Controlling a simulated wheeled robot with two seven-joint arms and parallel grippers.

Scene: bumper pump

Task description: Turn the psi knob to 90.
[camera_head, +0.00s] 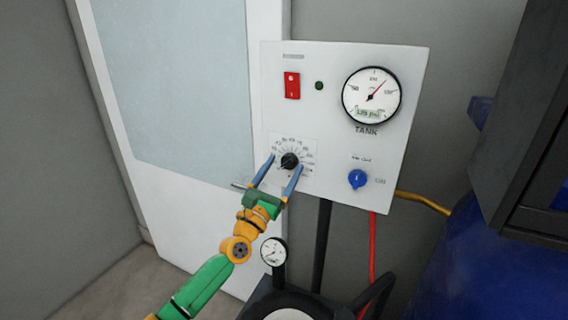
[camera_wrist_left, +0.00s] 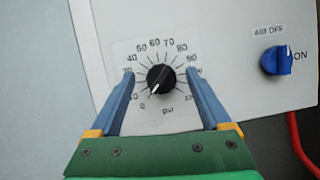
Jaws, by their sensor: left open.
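The psi knob (camera_head: 290,160) is a black round knob on the white control panel (camera_head: 335,60), inside a printed scale. In the left wrist view the knob (camera_wrist_left: 160,78) has a white pointer mark aimed down and left, close to the 0 end of the scale. The 90 label (camera_wrist_left: 191,58) is at the upper right of the scale. My left gripper (camera_head: 281,166) is open, with one blue finger on each side of the knob. In the left wrist view the fingers (camera_wrist_left: 163,80) stand clear of the knob with gaps on both sides. My right gripper is not in view.
A blue air valve knob (camera_head: 357,179) sits right of the psi scale. Above are a red switch (camera_head: 292,85), a dark indicator (camera_head: 319,86) and the tank gauge (camera_head: 371,95). A small gauge (camera_head: 273,252) and a red hose (camera_head: 372,255) are below the panel. A dark cabinet stands at right.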

